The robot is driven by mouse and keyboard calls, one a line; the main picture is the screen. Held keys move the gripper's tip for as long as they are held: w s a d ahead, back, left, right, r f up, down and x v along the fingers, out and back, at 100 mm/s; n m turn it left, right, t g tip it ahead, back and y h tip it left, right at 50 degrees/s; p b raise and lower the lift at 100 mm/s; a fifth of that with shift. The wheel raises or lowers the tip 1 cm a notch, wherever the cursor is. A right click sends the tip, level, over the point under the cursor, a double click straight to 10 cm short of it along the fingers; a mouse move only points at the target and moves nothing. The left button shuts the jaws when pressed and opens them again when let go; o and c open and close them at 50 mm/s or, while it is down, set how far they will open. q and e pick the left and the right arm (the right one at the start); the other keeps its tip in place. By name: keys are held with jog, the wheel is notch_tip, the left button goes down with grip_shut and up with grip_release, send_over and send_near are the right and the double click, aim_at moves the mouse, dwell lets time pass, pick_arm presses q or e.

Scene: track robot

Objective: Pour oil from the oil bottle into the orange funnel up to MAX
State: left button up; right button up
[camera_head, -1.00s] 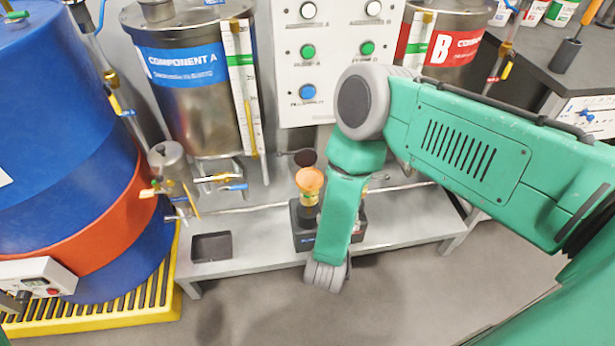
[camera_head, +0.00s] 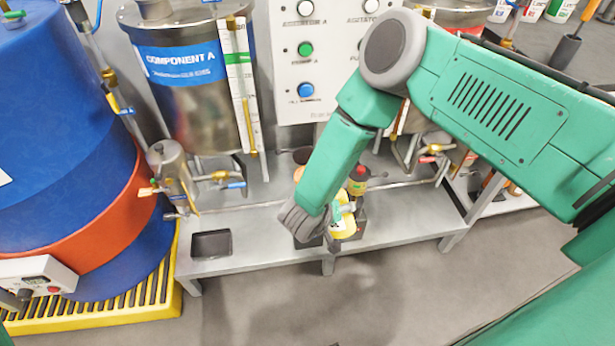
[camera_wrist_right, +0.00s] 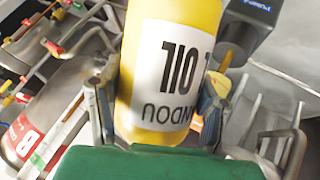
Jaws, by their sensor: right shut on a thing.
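The oil bottle (camera_wrist_right: 165,65) is yellow with a white label whose lettering appears upside down. My right gripper (camera_wrist_right: 160,105) is shut on it, with one finger on each side. In the head view, the yellow and white bottle (camera_head: 344,227) shows just right of my right wrist, above the bench, and my arm partly hides it. The orange funnel (camera_head: 298,174) is mostly hidden behind my right forearm; only a small edge shows. The MAX mark cannot be made out. My left gripper is not in view.
A metal bench (camera_head: 270,250) carries a small black tray (camera_head: 211,244). The Component A tank (camera_head: 190,95) and a button panel (camera_head: 306,60) stand behind it. A blue drum (camera_head: 60,120) is at left. A small red-topped device (camera_head: 358,180) stands near the bottle.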

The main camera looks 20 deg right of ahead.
jog(key=shift+g, duration=0.3)
jog(key=shift+f, duration=0.1)
jog(key=shift+n+g+b, duration=0.3)
jog(key=shift+s+r+n+g, duration=0.2)
jog(key=shift+r+n+g, duration=0.2)
jog(key=shift+r+g, duration=0.35)
jog(key=shift+r+n+g, duration=0.3)
jog(key=shift+r+g, duration=0.35)
jog(key=shift+r, duration=0.1)
jog(key=shift+s+r+g, duration=0.1)
jog(key=shift+r+g, duration=0.15)
jog(key=shift+g, duration=0.05)
jog(key=shift+f, duration=0.15)
